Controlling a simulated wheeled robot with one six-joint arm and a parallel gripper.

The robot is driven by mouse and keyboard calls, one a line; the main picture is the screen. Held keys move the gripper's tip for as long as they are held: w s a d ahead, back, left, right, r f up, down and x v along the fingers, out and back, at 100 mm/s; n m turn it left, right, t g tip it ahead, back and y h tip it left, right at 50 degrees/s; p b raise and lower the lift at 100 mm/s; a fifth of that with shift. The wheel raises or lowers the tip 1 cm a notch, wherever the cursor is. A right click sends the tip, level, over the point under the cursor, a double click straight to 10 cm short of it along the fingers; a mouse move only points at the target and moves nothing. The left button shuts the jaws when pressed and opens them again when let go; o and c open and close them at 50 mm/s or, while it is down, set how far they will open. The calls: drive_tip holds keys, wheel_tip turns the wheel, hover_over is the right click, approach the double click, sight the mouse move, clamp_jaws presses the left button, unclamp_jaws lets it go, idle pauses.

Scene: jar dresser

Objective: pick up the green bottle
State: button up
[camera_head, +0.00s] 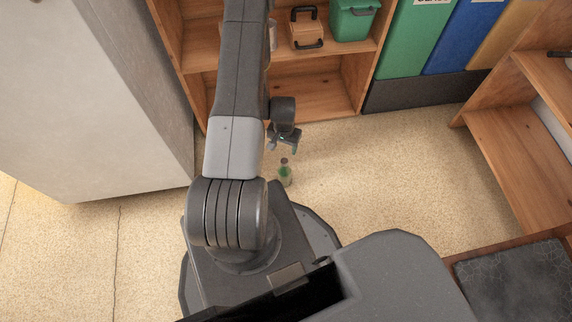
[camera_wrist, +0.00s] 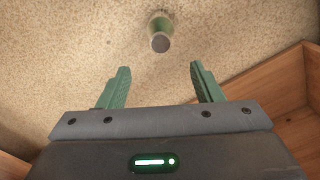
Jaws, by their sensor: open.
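The green bottle (camera_head: 285,175) stands upright on the speckled floor, with a dark cap, just beside my base in the head view. In the wrist view the bottle (camera_wrist: 160,32) shows cap-first near the top centre, beyond the fingertips and between their lines. My gripper (camera_head: 284,140) hangs just behind the bottle in the head view, partly hidden by my arm. In the wrist view my gripper (camera_wrist: 161,78) has its two green fingers spread apart with nothing between them. The fingers do not touch the bottle.
A wooden shelf (camera_head: 315,95) with a brown box (camera_head: 306,30) and a green bin (camera_head: 352,20) stands behind. A pale cabinet (camera_head: 95,100) is at left. Another wooden shelf (camera_head: 510,130) and a dark mat (camera_head: 515,283) are at right. The floor (camera_head: 400,175) right of the bottle is clear.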

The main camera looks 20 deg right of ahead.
sight(284, 161)
wheel_tip(284, 161, down, 14)
drive_tip(key=b, duration=0.3)
drive_tip(key=shift+r+b, duration=0.1)
drive_tip(key=shift+b, duration=0.25)
drive_tip(key=shift+r, duration=0.1)
clamp_jaws()
